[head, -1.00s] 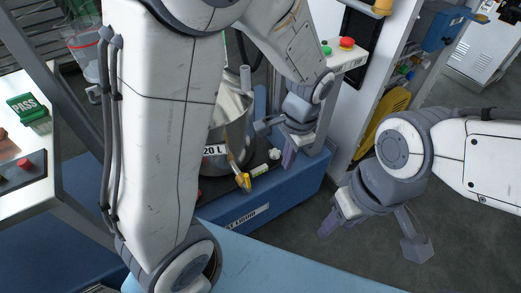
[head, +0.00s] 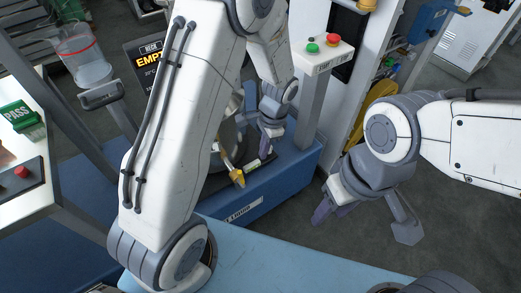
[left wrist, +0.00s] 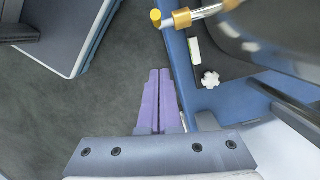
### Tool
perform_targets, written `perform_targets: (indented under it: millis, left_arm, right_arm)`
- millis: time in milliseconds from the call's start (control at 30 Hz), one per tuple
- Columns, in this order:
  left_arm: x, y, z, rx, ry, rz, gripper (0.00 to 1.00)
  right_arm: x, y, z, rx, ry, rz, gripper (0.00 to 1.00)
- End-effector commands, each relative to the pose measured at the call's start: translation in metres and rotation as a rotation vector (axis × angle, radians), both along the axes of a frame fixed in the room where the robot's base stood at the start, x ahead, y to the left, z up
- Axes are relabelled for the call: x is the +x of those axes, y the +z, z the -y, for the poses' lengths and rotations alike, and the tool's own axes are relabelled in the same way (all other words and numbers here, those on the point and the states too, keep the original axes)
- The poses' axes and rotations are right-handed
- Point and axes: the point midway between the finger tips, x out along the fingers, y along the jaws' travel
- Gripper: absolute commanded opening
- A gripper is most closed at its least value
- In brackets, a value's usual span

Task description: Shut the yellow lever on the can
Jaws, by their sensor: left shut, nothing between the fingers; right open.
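The metal can (head: 229,140) stands on the blue base, mostly hidden behind my left arm in the head view. It also fills the upper right of the left wrist view (left wrist: 270,25). The yellow lever (head: 237,178) is at the tap low on the can's front. Its yellow end shows at the top of the left wrist view (left wrist: 155,18). My left gripper (head: 267,150) is shut and empty, to the right of the lever and apart from it. Its purple fingers (left wrist: 158,100) lie together. My right gripper (head: 331,213) is open and empty over the floor.
The blue base (head: 285,180) carries the can and a small white-and-green item (left wrist: 194,50) beside a white knob (left wrist: 210,80). A post with red and green buttons (head: 322,48) stands behind my left gripper. A light-blue surface (head: 270,262) is in front.

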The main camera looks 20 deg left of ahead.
Motion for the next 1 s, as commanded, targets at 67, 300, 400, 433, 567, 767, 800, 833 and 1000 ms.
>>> perform_targets:
  millis: [67, 300, 400, 433, 567, 767, 800, 833, 1000]
  left_arm:
    - [-0.003, -0.021, -0.003, 0.002, 0.0, -0.006, 0.0]
    - [-0.007, -0.071, -0.01, 0.0, 0.002, -0.004, 0.0]
    - [-0.018, -0.068, -0.023, 0.0, 0.004, -0.001, 0.0]
    - [-0.02, -0.069, -0.026, 0.0, 0.004, 0.0, 0.0]
    - [-0.028, -0.069, -0.035, -0.001, 0.002, 0.001, 0.0]
    - [-0.032, -0.069, -0.039, 0.0, 0.0, 0.0, 0.0]
    - [-0.032, -0.069, -0.039, 0.0, 0.0, 0.0, 0.0]
    - [-0.032, -0.069, -0.039, 0.0, 0.0, 0.0, 0.0]
    - [-0.032, -0.069, -0.039, -0.001, 0.001, 0.001, 0.0]
  right_arm:
    - [0.0, -0.007, 0.0, 0.0, 0.0, 0.0, 0.5]
    - [0.0, -0.019, 0.0, 0.0, 0.0, 0.0, 0.5]
    - [0.0, -0.019, 0.0, 0.0, 0.0, 0.0, 0.5]
    - [0.0, -0.019, 0.0, 0.0, 0.0, 0.0, 0.5]
    - [0.0, -0.021, 0.0, 0.0, 0.0, 0.0, 0.5]
    - [0.0, -0.021, 0.0, 0.0, 0.0, 0.0, 0.5]
    - [0.0, -0.021, 0.0, 0.0, 0.0, 0.0, 0.5]
    - [0.0, -0.021, 0.0, 0.0, 0.0, 0.0, 0.5]
    - [0.0, -0.021, 0.0, 0.0, 0.0, 0.0, 0.5]
